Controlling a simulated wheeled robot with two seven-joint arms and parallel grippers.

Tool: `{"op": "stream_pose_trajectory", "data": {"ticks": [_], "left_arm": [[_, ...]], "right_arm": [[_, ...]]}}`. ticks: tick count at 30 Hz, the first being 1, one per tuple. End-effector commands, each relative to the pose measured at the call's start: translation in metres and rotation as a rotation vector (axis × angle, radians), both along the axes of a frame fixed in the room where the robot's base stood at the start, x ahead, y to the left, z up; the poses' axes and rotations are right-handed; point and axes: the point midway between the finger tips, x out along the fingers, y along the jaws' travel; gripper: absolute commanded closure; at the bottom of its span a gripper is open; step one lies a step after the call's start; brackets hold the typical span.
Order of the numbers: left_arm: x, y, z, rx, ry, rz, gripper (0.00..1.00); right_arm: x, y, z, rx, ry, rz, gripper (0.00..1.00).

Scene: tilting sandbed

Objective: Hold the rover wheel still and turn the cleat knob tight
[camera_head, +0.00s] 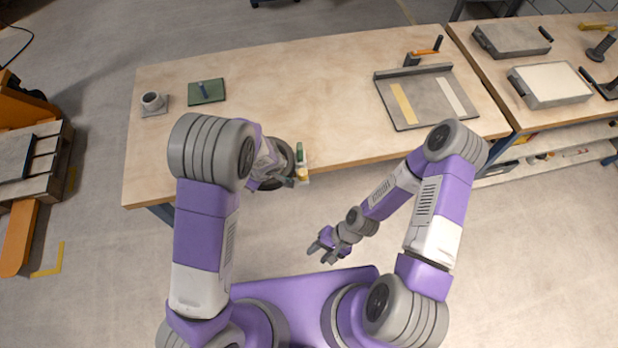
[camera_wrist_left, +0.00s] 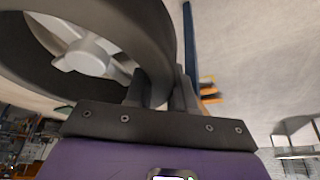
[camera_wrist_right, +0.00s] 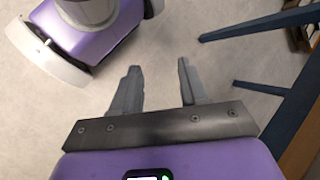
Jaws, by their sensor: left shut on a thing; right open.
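The rover wheel (camera_wrist_left: 152,35) fills the upper left of the left wrist view, a dark ring with a pale spoked hub (camera_wrist_left: 88,57). In the head view the wheel (camera_head: 284,152) is at the table's front edge, partly hidden by my left arm. My left gripper (camera_wrist_left: 160,90) is shut on the wheel's rim. My right gripper (camera_wrist_right: 158,68) is open and empty over bare floor. It shows in the head view (camera_head: 322,248), below the table front and apart from the wheel. I cannot make out the cleat knob for certain.
A small pale tray (camera_head: 306,178) with green and yellow items is beside the wheel. The table's middle is clear.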

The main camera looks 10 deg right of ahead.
Motion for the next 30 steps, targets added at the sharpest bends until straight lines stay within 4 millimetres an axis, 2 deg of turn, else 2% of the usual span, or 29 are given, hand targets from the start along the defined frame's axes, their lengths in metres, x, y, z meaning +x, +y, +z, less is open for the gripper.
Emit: {"op": "stream_pose_trajectory", "data": {"ticks": [3, 8, 13, 18, 23, 26, 30], "left_arm": [[0.001, 0.0, 0.001, -0.001, -0.002, 0.0, 1.0], [0.001, 0.0, 0.001, -0.001, -0.002, 0.0, 1.0], [0.001, 0.0, 0.001, -0.001, -0.002, 0.0, 1.0], [0.001, 0.0, 0.001, -0.001, -0.002, 0.0, 1.0], [0.001, 0.0, 0.001, -0.001, -0.002, 0.0, 1.0], [0.001, 0.0, 0.001, -0.001, -0.002, 0.0, 1.0], [0.001, 0.0, 0.001, -0.001, -0.002, 0.0, 1.0]], "right_arm": [[-0.016, 0.015, 0.0, 0.099, 0.111, -0.133, 0.56], [-0.024, 0.036, 0.008, 0.235, 0.236, -0.307, 0.56], [-0.017, 0.053, 0.025, 0.39, 0.349, -0.495, 0.56], [0.003, 0.06, 0.046, 0.555, 0.437, -0.684, 0.56], [0.031, 0.052, 0.069, 0.717, 0.496, -0.862, 0.56], [0.05, 0.038, 0.082, 0.821, 0.518, -0.974, 0.56], [0.077, 0.01, 0.101, 0.966, 0.53, -1.123, 0.56]]}}
